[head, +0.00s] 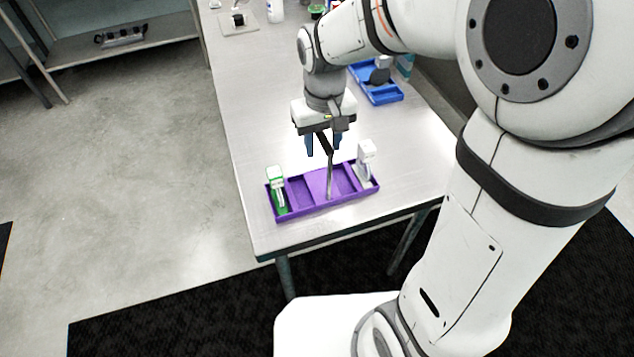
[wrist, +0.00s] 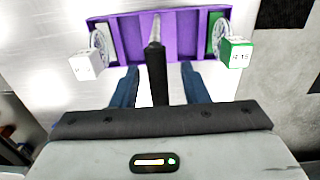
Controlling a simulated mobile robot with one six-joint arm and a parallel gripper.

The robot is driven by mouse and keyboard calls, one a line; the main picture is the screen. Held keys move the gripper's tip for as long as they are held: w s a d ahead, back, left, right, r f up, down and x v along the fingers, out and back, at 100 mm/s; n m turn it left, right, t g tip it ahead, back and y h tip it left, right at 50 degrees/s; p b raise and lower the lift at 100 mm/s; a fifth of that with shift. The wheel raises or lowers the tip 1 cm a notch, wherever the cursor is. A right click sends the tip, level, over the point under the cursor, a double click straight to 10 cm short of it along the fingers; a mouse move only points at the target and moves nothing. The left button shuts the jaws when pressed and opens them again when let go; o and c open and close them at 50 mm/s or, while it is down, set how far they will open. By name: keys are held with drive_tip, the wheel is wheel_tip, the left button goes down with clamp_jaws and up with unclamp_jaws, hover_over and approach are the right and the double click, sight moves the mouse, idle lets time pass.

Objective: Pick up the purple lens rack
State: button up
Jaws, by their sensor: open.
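The purple lens rack (head: 315,184) lies near the front end of the metal table. A green-and-white module (head: 277,188) stands in its left end and a white module (head: 365,162) in its right end. A thin grey handle rises from the rack's middle. My gripper (head: 323,150) is open above the rack, its blue fingers pointing down, one on each side of the handle's upper part. In the wrist view the rack (wrist: 185,38) is ahead of the fingers (wrist: 160,78), and the dark handle grip (wrist: 157,75) stands between them. I cannot tell whether either finger touches it.
A blue rack (head: 380,92) with a grey handle sits farther back on the table (head: 255,110). A white bottle (head: 275,10) and a small dark item (head: 238,18) are at the far end. The table left of the purple rack is clear.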

drive_tip(key=shift+c, duration=0.4)
clamp_jaws()
idle(0.4)
